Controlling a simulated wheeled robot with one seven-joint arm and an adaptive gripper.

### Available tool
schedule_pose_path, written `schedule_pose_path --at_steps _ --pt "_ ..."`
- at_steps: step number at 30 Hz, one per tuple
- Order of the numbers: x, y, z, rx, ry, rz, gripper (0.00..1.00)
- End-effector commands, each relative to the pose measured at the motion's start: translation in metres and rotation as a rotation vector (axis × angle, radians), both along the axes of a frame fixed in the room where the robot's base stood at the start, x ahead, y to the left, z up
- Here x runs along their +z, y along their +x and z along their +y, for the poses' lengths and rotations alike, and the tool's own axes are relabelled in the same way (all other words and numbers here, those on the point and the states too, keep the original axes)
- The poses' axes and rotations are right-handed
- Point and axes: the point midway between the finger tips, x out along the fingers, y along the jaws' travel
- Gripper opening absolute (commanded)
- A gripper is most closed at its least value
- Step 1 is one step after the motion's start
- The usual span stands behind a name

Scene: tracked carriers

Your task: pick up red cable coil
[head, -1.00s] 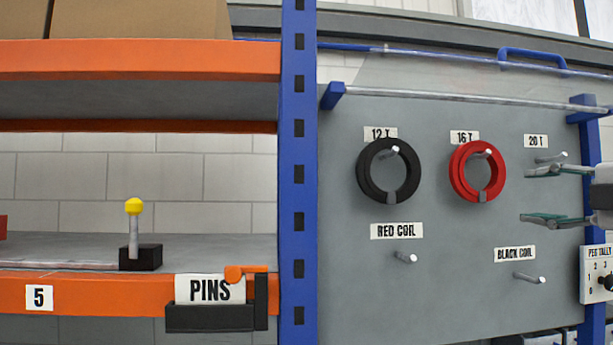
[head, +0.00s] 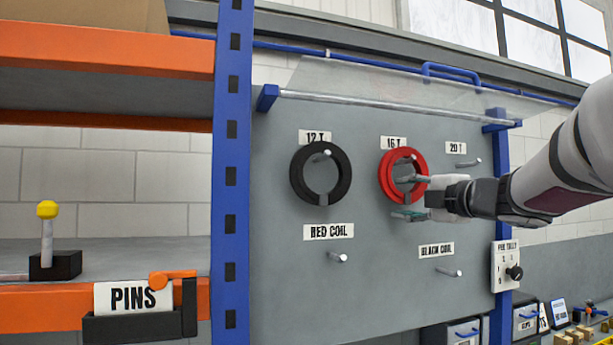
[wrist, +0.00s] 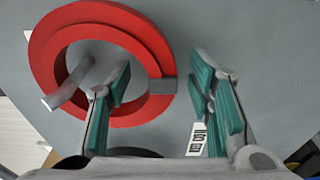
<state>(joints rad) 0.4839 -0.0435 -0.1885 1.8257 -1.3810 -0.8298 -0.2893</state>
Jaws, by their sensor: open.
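The red cable coil (head: 385,180) hangs on a peg below the 16 T label on the grey board (head: 280,280). It fills the upper left of the wrist view (wrist: 142,40), with the peg (wrist: 68,86) through its opening and a grey tie (wrist: 162,86) on its rim. My gripper (head: 411,197) is open at the coil's lower part. In the wrist view the gripper (wrist: 160,76) has its left finger over the coil's opening and its right finger outside the rim, with the tied part between them. I cannot tell whether either finger touches it.
A black coil (head: 298,180) hangs on the 12 T peg to the left. Empty pegs stick out below the RED COIL label (head: 328,232), at BLACK COIL (head: 436,251) and at 20 T (head: 456,148). A blue post (head: 232,170) and orange shelf (head: 60,300) stand at left.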

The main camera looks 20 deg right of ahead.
Motion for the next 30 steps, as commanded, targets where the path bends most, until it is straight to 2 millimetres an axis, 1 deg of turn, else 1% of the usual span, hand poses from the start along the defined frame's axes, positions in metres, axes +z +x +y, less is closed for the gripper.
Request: schedule_pose_path --at_steps 1,3,8,11,12,14,15,26,30 --pt "0.0 0.005 0.001 0.001 0.0 0.0 0.48" --pt "0.0 0.007 0.001 0.0 0.001 0.0 0.48" --pt "0.0 0.007 0.001 -0.001 0.001 0.0 0.48" --pt "0.0 0.007 0.001 -0.001 0.001 0.0 0.27" --pt "0.0 0.007 0.001 -0.001 0.001 0.0 0.18" --pt "0.0 0.007 0.001 -0.001 0.001 0.0 0.05" --pt "0.0 0.007 0.001 -0.001 0.001 0.0 0.0" --pt "0.002 0.006 0.001 0.0 0.0 -0.002 0.0" --pt "0.01 0.006 0.001 0.0 -0.001 -0.003 0.0"
